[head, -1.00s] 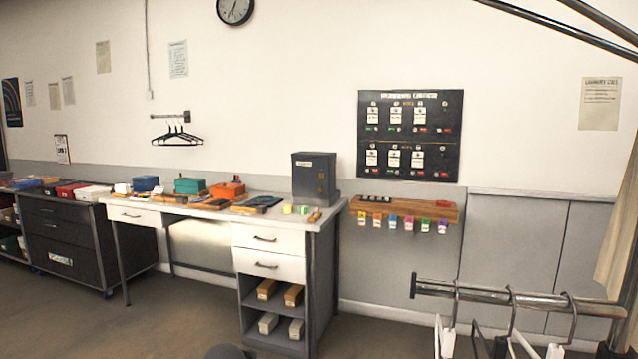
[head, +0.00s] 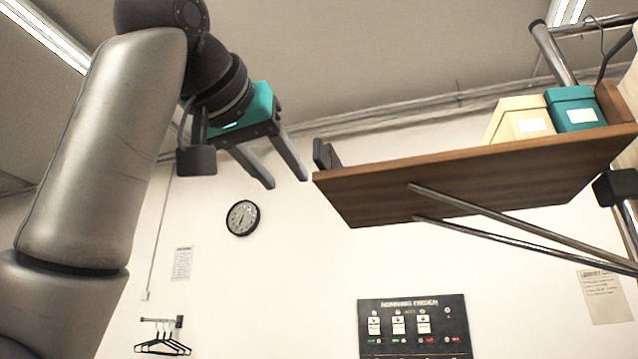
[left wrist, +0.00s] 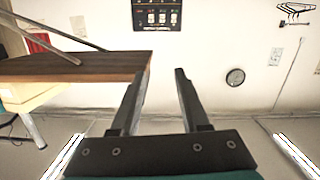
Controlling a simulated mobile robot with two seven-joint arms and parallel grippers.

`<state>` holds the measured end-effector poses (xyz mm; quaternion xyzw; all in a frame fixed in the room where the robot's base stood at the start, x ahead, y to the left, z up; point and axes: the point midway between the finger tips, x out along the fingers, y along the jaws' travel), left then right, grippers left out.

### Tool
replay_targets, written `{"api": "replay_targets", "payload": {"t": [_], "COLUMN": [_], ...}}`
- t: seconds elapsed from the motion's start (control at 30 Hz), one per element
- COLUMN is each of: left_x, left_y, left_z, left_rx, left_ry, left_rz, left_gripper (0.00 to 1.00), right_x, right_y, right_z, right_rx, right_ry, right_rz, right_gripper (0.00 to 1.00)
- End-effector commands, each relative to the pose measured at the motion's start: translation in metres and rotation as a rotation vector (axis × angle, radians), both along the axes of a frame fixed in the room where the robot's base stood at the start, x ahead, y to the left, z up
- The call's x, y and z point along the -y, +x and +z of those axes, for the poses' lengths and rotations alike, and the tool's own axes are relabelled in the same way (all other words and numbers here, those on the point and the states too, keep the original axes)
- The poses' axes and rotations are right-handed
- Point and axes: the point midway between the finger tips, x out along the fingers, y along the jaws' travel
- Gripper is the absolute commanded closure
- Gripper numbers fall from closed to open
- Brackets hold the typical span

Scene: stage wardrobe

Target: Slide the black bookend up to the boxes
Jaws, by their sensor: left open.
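The black bookend (head: 322,153) stands at the left end of a high wooden shelf (head: 430,182), seen from below in the head view. A cream box (head: 520,120) and a teal box (head: 575,108) stand towards the shelf's right end, with a gap between them and the bookend. My left gripper (head: 287,182) is open and empty, left of the bookend and apart from it. In the left wrist view, the open fingers (left wrist: 162,73) are beside the end of the shelf (left wrist: 90,68); the cream box (left wrist: 28,97) shows at left. I cannot make out the bookend there. My right gripper is not in view.
Two metal struts (head: 520,228) run under the shelf. An upright panel (head: 614,100) stands at its right end, near a metal pole (head: 552,52). A clock (head: 242,218) and a black board (head: 415,328) are on the wall.

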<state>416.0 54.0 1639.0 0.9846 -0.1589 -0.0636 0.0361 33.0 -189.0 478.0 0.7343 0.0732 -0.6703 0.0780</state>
Motion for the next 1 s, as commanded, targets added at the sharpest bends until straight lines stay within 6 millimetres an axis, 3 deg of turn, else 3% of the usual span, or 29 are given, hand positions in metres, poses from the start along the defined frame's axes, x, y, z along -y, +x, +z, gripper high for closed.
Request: {"api": "replay_targets", "payload": {"t": [0.03,0.1,0.2,0.33,0.47,1.0], "left_x": [0.002,0.003,0.003,0.004,0.006,0.025], "left_y": [-0.028,-0.059,-0.092,-0.115,-0.115,-0.059], "left_z": [0.015,0.027,0.039,0.045,0.047,0.050], "left_rx": [0.039,0.074,0.109,0.134,0.137,0.138], "left_ry": [0.011,0.025,0.039,0.050,0.054,0.055], "left_rz": [-0.002,-0.001,0.002,0.005,0.005,0.002], "left_gripper": [0.55,0.55,0.55,0.55,0.55,0.55], "right_x": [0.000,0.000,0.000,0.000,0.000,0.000], "right_y": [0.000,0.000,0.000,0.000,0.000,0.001], "right_z": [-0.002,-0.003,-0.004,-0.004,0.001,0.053], "right_rx": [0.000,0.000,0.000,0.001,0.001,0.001], "right_ry": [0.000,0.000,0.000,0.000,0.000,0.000], "right_rz": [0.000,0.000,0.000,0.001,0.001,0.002], "right_gripper": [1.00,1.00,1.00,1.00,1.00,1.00]}}
